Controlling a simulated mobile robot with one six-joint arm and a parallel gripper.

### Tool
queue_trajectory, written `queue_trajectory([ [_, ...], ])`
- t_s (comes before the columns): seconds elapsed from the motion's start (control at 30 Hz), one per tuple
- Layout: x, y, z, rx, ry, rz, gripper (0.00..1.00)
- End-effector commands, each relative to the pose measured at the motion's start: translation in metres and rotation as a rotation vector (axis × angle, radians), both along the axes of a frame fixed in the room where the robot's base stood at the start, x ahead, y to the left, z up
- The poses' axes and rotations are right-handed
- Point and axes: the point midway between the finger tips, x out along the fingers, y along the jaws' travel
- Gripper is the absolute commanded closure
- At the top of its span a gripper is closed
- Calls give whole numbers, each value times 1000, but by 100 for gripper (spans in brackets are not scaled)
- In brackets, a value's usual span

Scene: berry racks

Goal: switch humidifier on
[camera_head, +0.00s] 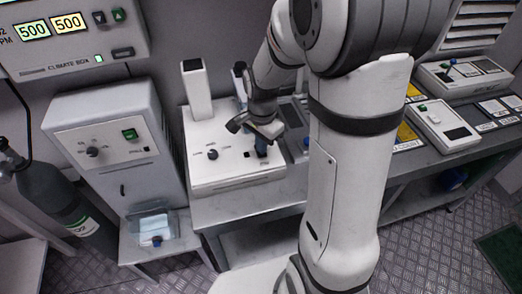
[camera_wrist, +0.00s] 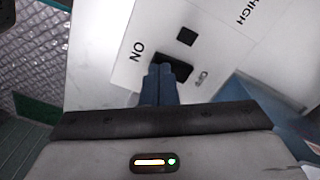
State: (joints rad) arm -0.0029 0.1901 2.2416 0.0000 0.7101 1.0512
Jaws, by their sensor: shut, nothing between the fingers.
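The humidifier, a white box (camera_head: 225,175) with a square white outlet on top and a black dial (camera_head: 212,155), stands on the bench left of my arm. I take it to be the humidifier; no name is readable. In the wrist view its white panel (camera_wrist: 110,70) carries a black rocker switch (camera_wrist: 180,68) between the words ON and OFF. My gripper (camera_wrist: 158,72) is shut and empty. Its blue fingertips are at the ON end of the switch and cover part of it; I cannot tell whether they touch. In the head view my gripper (camera_head: 262,150) is at the panel's right side.
A small dark square (camera_wrist: 187,36), apparently an unlit indicator, is beside the switch. A grey-white cabinet (camera_head: 110,165) with a green switch stands close on the left. More devices (camera_head: 440,128) line the bench on the right.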

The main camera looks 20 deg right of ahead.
Motion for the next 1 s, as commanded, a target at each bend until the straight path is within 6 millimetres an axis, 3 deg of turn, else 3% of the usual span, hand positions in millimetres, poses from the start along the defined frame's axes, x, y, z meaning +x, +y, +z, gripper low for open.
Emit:
queue_trajectory([
  [0.6,0,0,-10,0,0,0,100],
  [1.0,0,0,13,0,-1,1,100],
])
